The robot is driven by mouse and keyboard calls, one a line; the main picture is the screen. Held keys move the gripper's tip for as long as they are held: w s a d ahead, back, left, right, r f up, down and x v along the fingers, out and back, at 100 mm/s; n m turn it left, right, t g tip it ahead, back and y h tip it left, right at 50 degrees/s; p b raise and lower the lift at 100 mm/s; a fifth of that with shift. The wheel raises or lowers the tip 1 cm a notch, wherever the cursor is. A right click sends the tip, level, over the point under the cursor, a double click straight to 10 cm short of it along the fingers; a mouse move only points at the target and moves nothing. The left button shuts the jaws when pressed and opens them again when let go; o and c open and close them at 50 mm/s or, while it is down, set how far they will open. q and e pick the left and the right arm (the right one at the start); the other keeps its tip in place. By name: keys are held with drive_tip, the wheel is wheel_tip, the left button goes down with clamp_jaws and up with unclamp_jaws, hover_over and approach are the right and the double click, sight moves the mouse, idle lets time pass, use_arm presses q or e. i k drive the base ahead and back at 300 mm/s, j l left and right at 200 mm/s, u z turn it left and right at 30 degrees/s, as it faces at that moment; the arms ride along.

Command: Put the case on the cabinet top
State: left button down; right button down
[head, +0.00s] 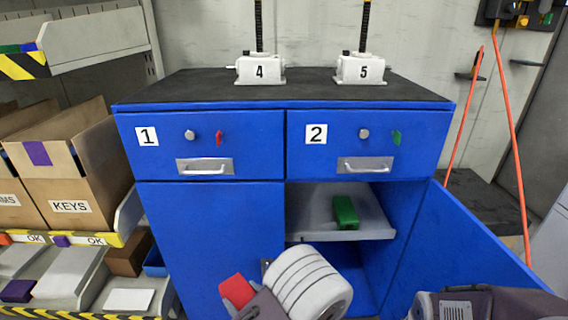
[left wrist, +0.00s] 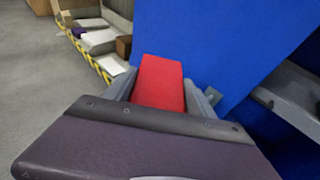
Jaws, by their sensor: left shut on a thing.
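A red block-shaped case (head: 237,290) is at the bottom of the head view, in front of the cabinet's lower left door. My left gripper (left wrist: 163,94) is shut on the red case, which stands out between its two fingers in the left wrist view (left wrist: 159,82). In the head view my left wrist hides part of the gripper. The blue cabinet (head: 210,235) has a black top (head: 310,88), well above the held case. My right gripper's fingers are not seen.
Jacks 4 (head: 260,70) and 5 (head: 360,69) stand on the top, with bare space between and beside them. The lower right door (head: 465,245) is open. A green block (head: 345,212) lies on a grey shelf (head: 315,208) inside. Boxes and bins fill the left rack.

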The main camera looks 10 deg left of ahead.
sight(179, 86)
drive_tip(key=k+j, duration=0.1)
drive_tip(key=j, duration=0.25)
drive_tip(key=k+j+z, duration=0.1)
drive_tip(key=j, duration=0.25)
drive_tip(key=k+j, duration=0.15)
drive_tip(key=j, duration=0.2)
drive_tip(key=k+j, duration=0.15)
drive_tip(key=j, duration=0.2)
drive_tip(key=z, duration=0.05)
